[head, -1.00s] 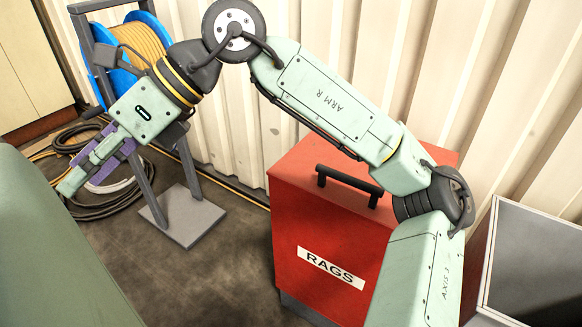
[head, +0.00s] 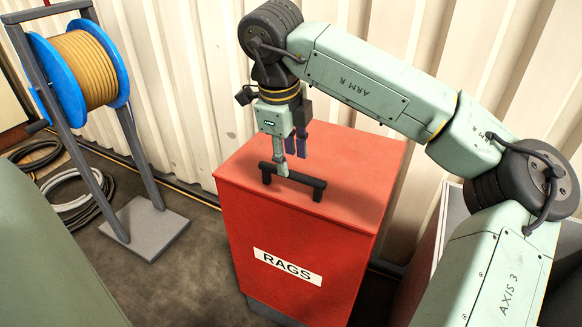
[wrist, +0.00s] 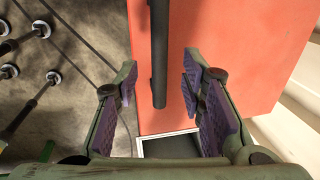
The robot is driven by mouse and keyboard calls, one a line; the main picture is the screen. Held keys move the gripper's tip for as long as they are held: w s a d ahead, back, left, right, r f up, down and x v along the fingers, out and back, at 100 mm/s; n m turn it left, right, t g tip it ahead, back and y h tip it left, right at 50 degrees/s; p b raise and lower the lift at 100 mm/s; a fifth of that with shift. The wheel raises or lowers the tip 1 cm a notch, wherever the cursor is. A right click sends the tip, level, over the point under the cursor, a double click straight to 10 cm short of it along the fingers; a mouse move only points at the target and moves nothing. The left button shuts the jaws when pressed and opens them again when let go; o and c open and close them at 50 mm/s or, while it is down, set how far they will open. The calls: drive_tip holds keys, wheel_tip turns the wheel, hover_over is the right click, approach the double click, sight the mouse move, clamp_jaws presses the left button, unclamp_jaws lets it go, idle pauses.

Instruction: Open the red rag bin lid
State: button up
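The red rag bin (head: 290,245) with its RAGS label stands against the corrugated wall. Its red lid (head: 350,160) lies flat and shut, with a black bar handle (head: 305,181) on top. My gripper (head: 291,158) is above the lid at the handle, pointing down, one finger on the near side of the bar and one behind it. In the wrist view the fingers are apart, and the handle bar (wrist: 159,45) runs between the purple pads with a gap on each side. The fingers are not closed on it. Exact height over the lid is hard to tell.
A hose reel (head: 85,75) on a grey stand is at the left, with coiled hose (head: 80,200) on the floor. A grey-edged box (head: 452,207), partly hidden by my arm, stands right of the bin.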

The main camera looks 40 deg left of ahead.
sight(291, 172)
drive_tip(key=shift+w+a+f, duration=0.1)
drive_tip(key=shift+w+f, duration=0.1)
drive_tip(key=shift+f, duration=0.75)
drive_tip(key=shift+w+f, duration=0.15)
drive_tip(key=shift+f, duration=0.75)
drive_tip(key=shift+c, duration=0.5)
clamp_jaws()
drive_tip(key=shift+r, duration=0.1)
